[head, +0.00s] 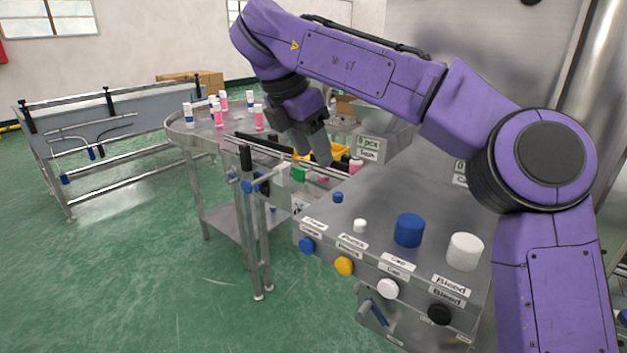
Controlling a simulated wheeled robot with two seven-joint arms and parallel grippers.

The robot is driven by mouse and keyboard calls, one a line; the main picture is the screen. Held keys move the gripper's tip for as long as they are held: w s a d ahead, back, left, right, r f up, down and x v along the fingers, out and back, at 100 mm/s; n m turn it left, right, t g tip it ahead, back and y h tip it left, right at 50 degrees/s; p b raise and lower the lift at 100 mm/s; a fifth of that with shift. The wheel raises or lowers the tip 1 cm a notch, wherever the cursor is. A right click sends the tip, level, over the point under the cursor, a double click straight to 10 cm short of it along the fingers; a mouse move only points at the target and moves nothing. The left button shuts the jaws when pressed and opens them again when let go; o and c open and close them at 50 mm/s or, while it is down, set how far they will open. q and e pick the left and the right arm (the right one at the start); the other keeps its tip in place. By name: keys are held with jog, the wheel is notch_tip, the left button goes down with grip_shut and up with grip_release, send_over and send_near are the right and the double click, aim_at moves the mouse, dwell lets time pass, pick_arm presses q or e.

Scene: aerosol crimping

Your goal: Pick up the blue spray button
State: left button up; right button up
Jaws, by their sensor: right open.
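A small blue button (338,197) sits upright on the sloped grey metal console (385,205), near its far left corner. It looks like the blue spray button. A small white button (360,226) stands nearer on the same console. My right gripper (318,152) hangs at the end of the purple arm, above the conveyor area and beyond the small blue button, apart from it. Its jaws are open, and I see nothing between them, though the fingertips are small and partly hard to make out. My left gripper is not in view.
A larger blue cap (409,230) and a white cap (465,250) stand on the console. Coloured knobs, one yellow (344,266), line its front. A round metal table (190,130) holds several pink and white cans.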

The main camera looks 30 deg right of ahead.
aim_at(339, 200)
jog(key=d+f, duration=0.1)
jog(key=s+f, duration=0.1)
jog(key=s+d+f, duration=0.1)
jog(key=f, duration=0.1)
jog(key=shift+d, duration=0.35)
jog(key=f, duration=0.1)
jog(key=w+d+f, duration=0.1)
jog(key=f, duration=0.2)
jog(key=shift+w+d+f, duration=0.25)
jog(key=shift+w+d, duration=0.1)
jog(key=shift+d+f, duration=0.2)
jog(key=shift+f, duration=0.05)
jog(key=shift+s+r, duration=0.1)
jog(key=shift+s, duration=0.3)
jog(key=shift+w+a, duration=0.1)
jog(key=shift+w, duration=0.1)
grip_shut()
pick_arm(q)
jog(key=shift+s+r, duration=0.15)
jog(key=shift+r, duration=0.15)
